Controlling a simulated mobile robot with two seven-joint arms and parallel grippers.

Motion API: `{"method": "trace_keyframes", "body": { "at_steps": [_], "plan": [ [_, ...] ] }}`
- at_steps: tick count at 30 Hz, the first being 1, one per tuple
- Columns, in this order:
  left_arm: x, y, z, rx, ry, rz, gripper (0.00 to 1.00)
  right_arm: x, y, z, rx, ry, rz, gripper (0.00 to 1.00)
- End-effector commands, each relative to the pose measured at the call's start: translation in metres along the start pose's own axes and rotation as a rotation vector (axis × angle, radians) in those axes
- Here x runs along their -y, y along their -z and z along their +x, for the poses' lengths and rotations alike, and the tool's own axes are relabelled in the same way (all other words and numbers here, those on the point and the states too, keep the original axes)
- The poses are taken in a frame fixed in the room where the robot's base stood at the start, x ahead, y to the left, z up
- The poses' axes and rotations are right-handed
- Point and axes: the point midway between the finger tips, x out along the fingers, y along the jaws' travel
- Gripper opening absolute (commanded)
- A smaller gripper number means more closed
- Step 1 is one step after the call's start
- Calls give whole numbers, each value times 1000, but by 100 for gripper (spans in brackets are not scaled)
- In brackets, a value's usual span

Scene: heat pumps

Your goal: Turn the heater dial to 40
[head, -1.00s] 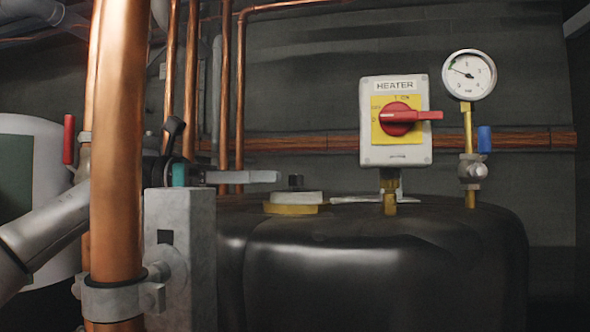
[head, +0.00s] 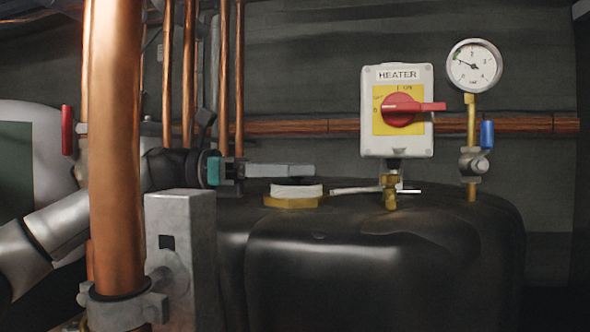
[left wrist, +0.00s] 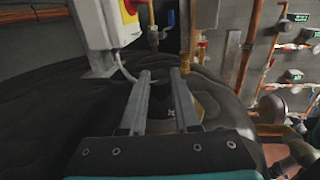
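The heater box (head: 397,140) is a pale grey box with a HEATER label. On its yellow plate sits a red dial (head: 400,110), its handle pointing right. The marks around it are too small to read clearly. In the left wrist view the box (left wrist: 115,25) is at the top left, and part of the red dial (left wrist: 131,6) shows at the upper edge. My left gripper (head: 311,170) is left of and below the dial, apart from it. In the left wrist view its two fingers (left wrist: 163,78) are spread with nothing between them. My right gripper is not in view.
A black tank (head: 380,270) spans below the box, with a white and brass cap (head: 295,195) on top near my left gripper. A thick copper pipe (head: 118,150) and a grey post (head: 181,260) stand at left. A gauge (head: 474,66) is right of the box.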

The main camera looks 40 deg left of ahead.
Motion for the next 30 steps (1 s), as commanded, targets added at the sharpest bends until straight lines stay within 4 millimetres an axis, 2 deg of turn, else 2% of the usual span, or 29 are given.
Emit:
{"method": "trace_keyframes", "body": {
  "at_steps": [1,7,8,20,26,30],
  "plan": [
    [0,0,0,0,0,0,23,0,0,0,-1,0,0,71],
    [0,0,0,0,0,0,1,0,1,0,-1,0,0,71],
    [0,0,0,0,0,0,0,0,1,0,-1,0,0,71],
    [0,0,0,0,-9,2,0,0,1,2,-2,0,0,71],
    [1,2,-1,0,-70,5,0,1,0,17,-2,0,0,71],
    [1,4,-1,0,-154,7,0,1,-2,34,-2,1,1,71]
  ]
}}
